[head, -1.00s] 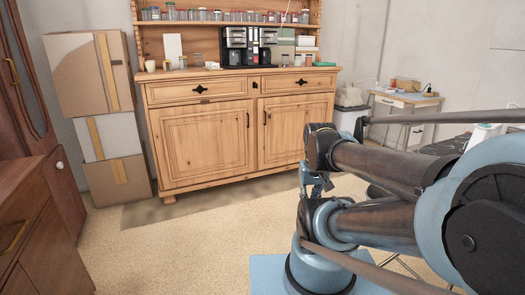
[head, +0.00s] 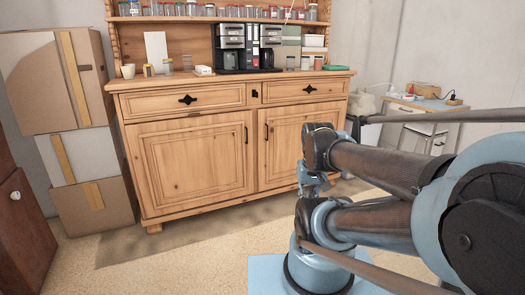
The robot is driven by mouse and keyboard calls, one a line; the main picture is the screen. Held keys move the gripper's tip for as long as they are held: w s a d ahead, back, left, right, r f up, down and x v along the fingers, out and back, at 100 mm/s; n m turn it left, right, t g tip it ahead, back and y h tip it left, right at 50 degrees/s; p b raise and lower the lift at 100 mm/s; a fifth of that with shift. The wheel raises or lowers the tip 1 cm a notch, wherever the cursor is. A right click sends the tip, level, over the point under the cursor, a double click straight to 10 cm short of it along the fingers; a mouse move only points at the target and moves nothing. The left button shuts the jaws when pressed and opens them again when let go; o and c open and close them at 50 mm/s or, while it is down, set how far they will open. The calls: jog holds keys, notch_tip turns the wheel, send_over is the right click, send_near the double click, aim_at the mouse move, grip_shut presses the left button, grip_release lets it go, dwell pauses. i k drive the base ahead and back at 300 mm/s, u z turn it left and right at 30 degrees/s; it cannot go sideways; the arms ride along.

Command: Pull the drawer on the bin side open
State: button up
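The wooden dresser (head: 190,165) stands ahead with two drawers side by side above two doors. The right drawer (head: 285,92) is on the same side as the pale bin (head: 361,104), which stands just past the dresser's right end and is partly hidden by my arm. This drawer looks shut, with a dark ornate pull (head: 309,89) at its middle. The left drawer (head: 150,104) also looks shut. My folded arm fills the right of the head view, short of the dresser. My gripper (head: 311,181) shows only as a small, partly hidden part; its fingers cannot be made out.
Jars and a coffee machine (head: 246,46) stand on the dresser. Stacked cardboard boxes (head: 50,80) are at its left, and a brown cabinet (head: 24,235) is at the near left. A small desk (head: 425,103) is at the right. The floor (head: 180,255) before the dresser is clear.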

aim_at(290, 90)
jog(key=i, duration=1.7)
jog(key=z, duration=0.5)
